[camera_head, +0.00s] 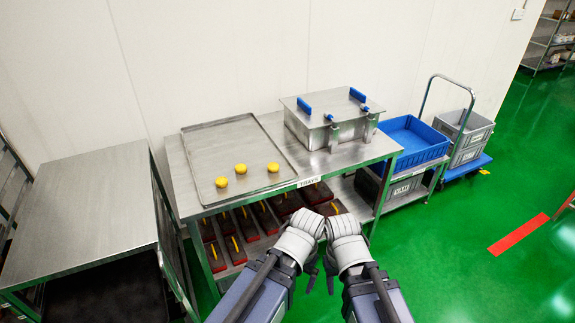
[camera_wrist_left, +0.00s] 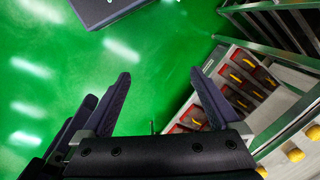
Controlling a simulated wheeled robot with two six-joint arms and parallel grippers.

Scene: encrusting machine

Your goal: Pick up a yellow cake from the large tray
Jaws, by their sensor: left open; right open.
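Three small round yellow cakes, the left (camera_head: 221,182), middle (camera_head: 241,168) and right (camera_head: 273,167), sit apart near the front edge of the large metal tray (camera_head: 225,138). Cakes also show at the lower right of the left wrist view (camera_wrist_left: 295,155). My left gripper (camera_wrist_left: 161,78) is open and empty, with green floor between its fingers. In the head view it is largely hidden by its own wrist. My right gripper (camera_head: 331,282) is open, close beside the left one. Both are in front of the table, to the right of and nearer than the cakes.
The steel table (camera_head: 185,190) holds the tray and a lidded metal box (camera_head: 330,115) with blue handles. Its lower shelf holds several dark red-edged trays with yellow items. A steel rack (camera_head: 85,200) stands left; a blue crate (camera_head: 412,140) stands right.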

